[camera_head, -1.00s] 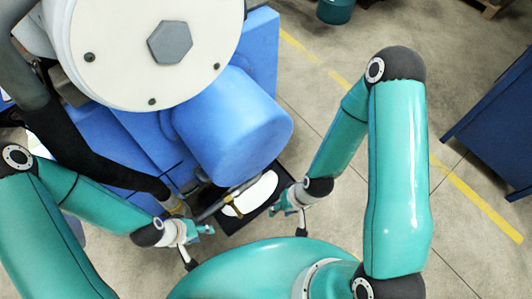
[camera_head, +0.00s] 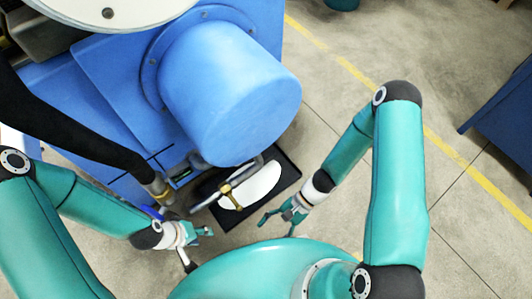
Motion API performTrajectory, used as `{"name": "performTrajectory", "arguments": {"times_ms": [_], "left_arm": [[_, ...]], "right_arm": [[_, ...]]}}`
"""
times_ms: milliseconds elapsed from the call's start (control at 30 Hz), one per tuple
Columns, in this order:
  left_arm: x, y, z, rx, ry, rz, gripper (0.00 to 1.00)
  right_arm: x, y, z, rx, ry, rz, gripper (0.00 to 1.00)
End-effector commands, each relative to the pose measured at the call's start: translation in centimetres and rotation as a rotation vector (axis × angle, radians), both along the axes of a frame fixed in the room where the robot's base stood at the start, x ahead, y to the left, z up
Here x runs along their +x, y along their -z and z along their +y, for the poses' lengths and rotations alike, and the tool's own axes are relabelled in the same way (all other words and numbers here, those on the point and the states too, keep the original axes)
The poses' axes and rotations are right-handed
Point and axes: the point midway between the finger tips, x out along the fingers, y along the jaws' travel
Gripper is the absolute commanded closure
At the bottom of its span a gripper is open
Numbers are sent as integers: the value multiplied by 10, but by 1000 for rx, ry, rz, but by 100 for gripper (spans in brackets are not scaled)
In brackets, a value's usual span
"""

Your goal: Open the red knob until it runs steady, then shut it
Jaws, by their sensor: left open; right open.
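No red knob can be made out in this view. A brass tap (camera_head: 226,188) on a grey pipe (camera_head: 207,202) stands out from the blue machine, above a black tray (camera_head: 289,176). A white pool or patch (camera_head: 262,184) shows in the tray. My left gripper (camera_head: 204,232) is open and empty, below and left of the tap. My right gripper (camera_head: 270,216) is open and empty, to the right of the tap and near the tray's lower right side. Neither gripper touches the tap.
The blue machine (camera_head: 110,105) with its large blue cylinder (camera_head: 230,95) fills the upper left. A black hose (camera_head: 70,130) runs down to a brass fitting (camera_head: 158,188). A dark blue cabinet (camera_head: 505,125) stands at right. The floor between is clear, with a yellow line (camera_head: 400,108).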

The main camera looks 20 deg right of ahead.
Motion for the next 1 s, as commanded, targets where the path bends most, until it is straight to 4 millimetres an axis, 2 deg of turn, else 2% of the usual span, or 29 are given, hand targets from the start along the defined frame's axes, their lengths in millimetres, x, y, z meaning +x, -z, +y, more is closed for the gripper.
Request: {"name": "performTrajectory", "arguments": {"times_ms": [33, 100, 167, 200, 267, 300, 400, 533, 600, 700, 867, 1000], "left_arm": [[0, 43, 0, 0, 0, 0, 55], [0, 70, 0, 0, 0, 0, 55], [0, 94, 0, 0, 0, 0, 55], [0, 109, 0, 0, 0, 0, 55], [0, 130, 0, 0, 0, 0, 55], [0, 143, 0, 0, 0, 0, 55], [0, 169, 0, 0, 0, 0, 55], [0, 190, 0, 0, 0, 0, 55], [0, 196, 0, 0, 0, -1, 55], [0, 199, 0, 0, 0, -1, 55], [0, 203, 0, 0, 0, -1, 55], [0, 210, 0, 0, 0, -1, 55]], "right_arm": [[17, 42, 8, 79, 130, 46, 32], [50, 65, 14, 195, 320, 80, 32], [85, 85, 10, 291, 493, 83, 32], [108, 100, 3, 350, 610, 74, 32], [143, 120, -14, 429, 783, 38, 32], [165, 134, -30, 473, 893, 6, 32], [205, 163, -75, 554, 1138, -93, 32], [232, 188, -129, 604, 1363, -220, 32], [239, 195, -148, 613, 1437, -269, 32], [244, 198, -163, 620, 1493, -310, 32], [257, 198, -163, 621, 1504, -322, 32], [278, 198, -154, 622, 1501, -322, 32]]}}
